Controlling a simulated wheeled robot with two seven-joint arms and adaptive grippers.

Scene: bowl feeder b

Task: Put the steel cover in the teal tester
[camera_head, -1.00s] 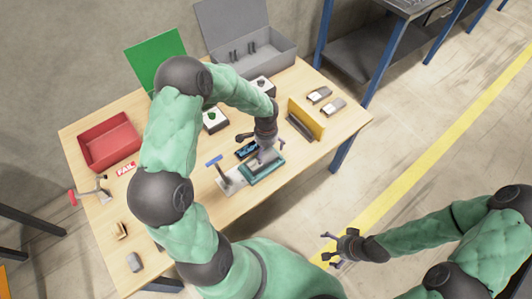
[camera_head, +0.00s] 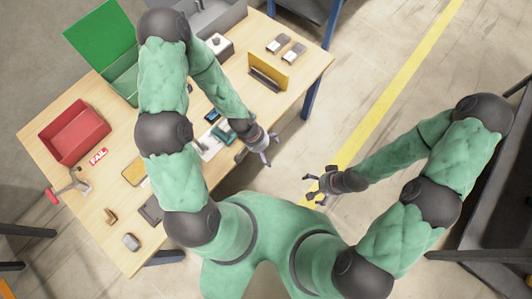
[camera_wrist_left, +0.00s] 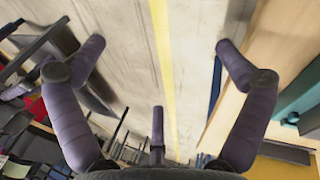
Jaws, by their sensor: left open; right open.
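The teal tester (camera_head: 224,131) stands near the table's front edge, partly hidden by my left forearm. A teal edge also shows at the right of the left wrist view (camera_wrist_left: 298,92). My left gripper (camera_head: 270,152) is open and empty, just off the front edge beside the tester. Its spread fingers (camera_wrist_left: 158,75) have only floor between them. My right gripper (camera_head: 312,186) is open and empty over the floor. Two small metallic pieces, one here (camera_head: 293,52), lie at the back right; I cannot tell whether either is the steel cover. The tester's inside is not clear.
A yellow upright plate (camera_head: 268,70) stands right of the tester. A red bin (camera_head: 75,132), an open green box (camera_head: 124,82) and a grey box (camera_head: 225,14) stand left and back. Small parts, including a grey block (camera_head: 131,241), lie at the front left. The floor before the table is clear.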

